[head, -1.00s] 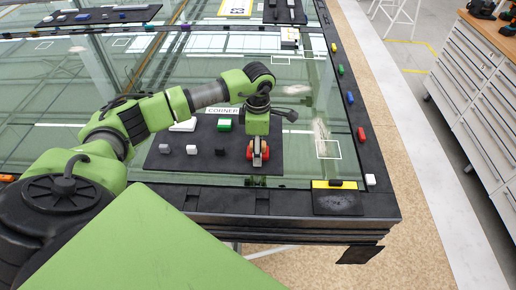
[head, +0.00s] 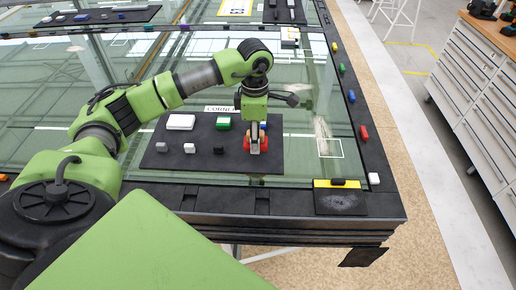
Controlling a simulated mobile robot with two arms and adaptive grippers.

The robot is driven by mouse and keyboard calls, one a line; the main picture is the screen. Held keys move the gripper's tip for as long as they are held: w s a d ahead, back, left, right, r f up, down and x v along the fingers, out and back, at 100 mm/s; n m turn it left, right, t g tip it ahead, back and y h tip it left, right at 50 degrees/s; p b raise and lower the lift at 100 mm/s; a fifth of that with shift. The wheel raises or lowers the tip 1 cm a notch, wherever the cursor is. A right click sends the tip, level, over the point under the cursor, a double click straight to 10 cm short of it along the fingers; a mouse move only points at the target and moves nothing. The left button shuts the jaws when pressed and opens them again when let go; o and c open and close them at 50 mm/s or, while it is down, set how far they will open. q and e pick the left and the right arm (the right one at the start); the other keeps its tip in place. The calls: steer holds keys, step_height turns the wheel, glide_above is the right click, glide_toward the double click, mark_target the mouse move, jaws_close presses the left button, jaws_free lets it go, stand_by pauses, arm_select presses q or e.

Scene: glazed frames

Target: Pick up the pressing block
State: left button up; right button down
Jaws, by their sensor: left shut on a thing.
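My left gripper (head: 256,146) comes down over the right part of a dark mat (head: 165,163) on the glass table. It is shut on a red block (head: 264,142), seemingly the pressing block, which shows on both sides of the fingers. The fingers hide its middle. Whether it touches the mat is hard to tell. A blue piece (head: 264,126) shows just behind the gripper. My right gripper is not in view.
On the mat are a white block (head: 181,122), a green block (head: 223,123) and small grey and dark blocks (head: 189,148). Coloured pieces, including a red one (head: 364,132), line the right table edge. A yellow-edged dark pad (head: 340,203) lies at the front corner.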

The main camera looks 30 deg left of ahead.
mark_target(245, 147)
arm_select(q)
steer(key=s+r+b, duration=0.1)
steer(key=r, duration=0.1)
steer(key=s+a+r+b, duration=0.1)
steer(key=s+r, duration=0.1)
steer(key=shift+s, duration=0.3)
steer(key=s+a+r+b, duration=0.1)
steer(key=s+r+b, duration=0.2)
steer(key=s, duration=0.6)
steer(key=shift+s+a+r, duration=0.15)
steer(key=shift+a+r, duration=0.2)
steer(key=shift+r, duration=0.5)
